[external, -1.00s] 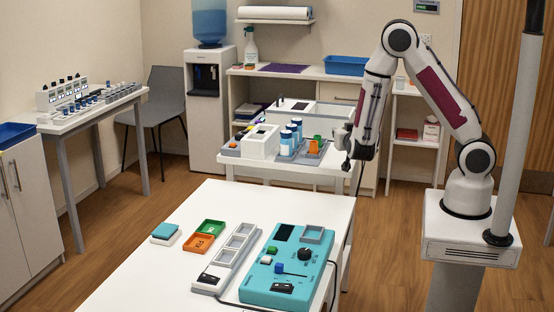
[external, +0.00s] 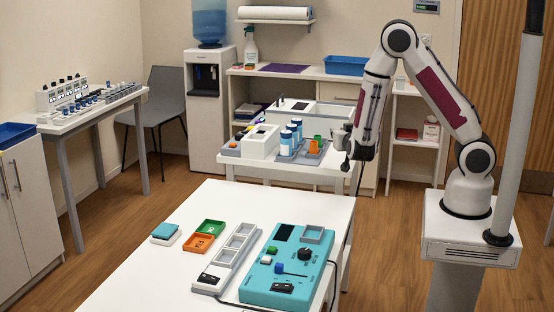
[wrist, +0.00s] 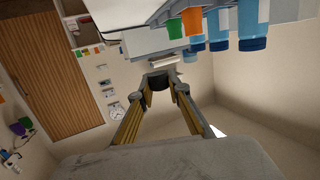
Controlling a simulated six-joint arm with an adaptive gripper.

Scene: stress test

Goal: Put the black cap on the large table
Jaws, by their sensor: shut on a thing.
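My gripper (external: 355,157) hangs beyond the far right corner of the large white table (external: 325,205), beside the right end of the smaller table behind it. In the wrist view, the two fingers of my gripper (wrist: 163,92) close on a small dark piece, apparently the black cap (wrist: 158,82), at the fingertips. Its exact shape is hard to make out, and I cannot pick it out in the external view. The large table stands in the foreground, below and left of my gripper.
The large table carries a teal device (external: 285,268), a grey-white tray strip (external: 213,272), green (external: 210,227) and orange (external: 198,243) trays and a teal-topped block (external: 166,231). Its far part is bare. Blue-capped bottles (external: 287,142) and an orange cup (external: 314,146) stand on the smaller table (external: 300,173).

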